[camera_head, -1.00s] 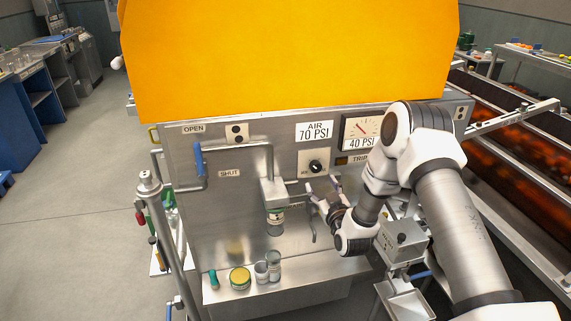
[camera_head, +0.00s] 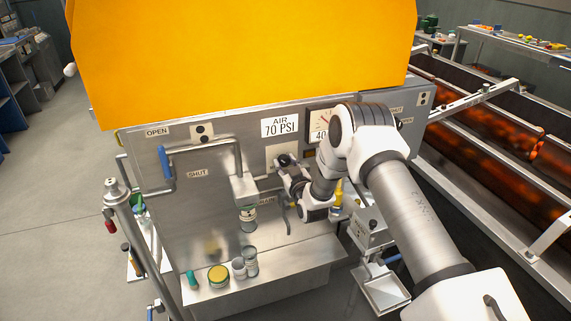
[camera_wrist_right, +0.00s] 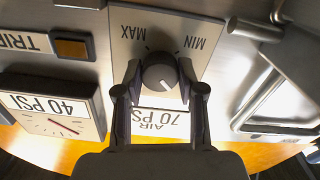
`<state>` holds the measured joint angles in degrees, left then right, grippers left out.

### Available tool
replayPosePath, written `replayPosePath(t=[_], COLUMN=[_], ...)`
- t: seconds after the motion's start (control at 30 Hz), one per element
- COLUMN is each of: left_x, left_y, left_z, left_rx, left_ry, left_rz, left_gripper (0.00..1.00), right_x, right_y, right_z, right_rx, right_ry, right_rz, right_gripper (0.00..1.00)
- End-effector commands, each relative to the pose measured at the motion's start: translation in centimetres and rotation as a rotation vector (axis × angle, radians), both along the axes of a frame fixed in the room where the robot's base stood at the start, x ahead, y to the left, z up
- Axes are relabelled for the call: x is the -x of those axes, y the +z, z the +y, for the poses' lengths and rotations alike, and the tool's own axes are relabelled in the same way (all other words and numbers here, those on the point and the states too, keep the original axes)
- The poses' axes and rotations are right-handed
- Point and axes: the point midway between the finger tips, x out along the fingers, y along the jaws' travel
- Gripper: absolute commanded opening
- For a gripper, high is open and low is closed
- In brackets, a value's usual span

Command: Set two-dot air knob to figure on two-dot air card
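The air knob (camera_wrist_right: 160,73) is a dark round knob on a pale plate marked MAX and MIN in the wrist view. A white mark on its face points toward the lower right there. My right gripper (camera_wrist_right: 160,75) has one finger on each side of the knob, with narrow gaps showing, so it looks open around it. In the head view my right gripper (camera_head: 286,166) is at the plate and mostly hides the knob. The air card (camera_head: 280,126) reads AIR 70 PSI and shows upside down in the wrist view (camera_wrist_right: 160,121). My left gripper is out of view.
A gauge (camera_head: 318,119) with a 40 PSI label is right of the card, partly behind my right arm. A blue-handled pipe lever (camera_head: 164,160) and several jars on the lower ledge (camera_head: 300,262) stand nearby.

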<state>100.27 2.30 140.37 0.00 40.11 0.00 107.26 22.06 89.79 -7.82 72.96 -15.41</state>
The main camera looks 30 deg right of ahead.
Motion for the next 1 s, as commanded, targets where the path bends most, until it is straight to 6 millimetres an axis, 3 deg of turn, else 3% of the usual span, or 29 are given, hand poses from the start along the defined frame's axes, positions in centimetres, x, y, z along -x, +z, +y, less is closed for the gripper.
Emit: replayPosePath(t=[0.47,1.0], left_x=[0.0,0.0], left_y=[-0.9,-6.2], left_z=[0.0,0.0], left_rx=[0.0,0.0], left_ry=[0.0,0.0], left_rz=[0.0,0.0], left_gripper=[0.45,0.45], right_x=[-0.1,0.0], right_y=[-0.1,-0.4], right_z=[0.1,0.0], right_rx=[-0.057,-0.465], right_ry=[0.003,0.002], right_rz=[-0.018,-0.117], right_gripper=[0.04,0.04])
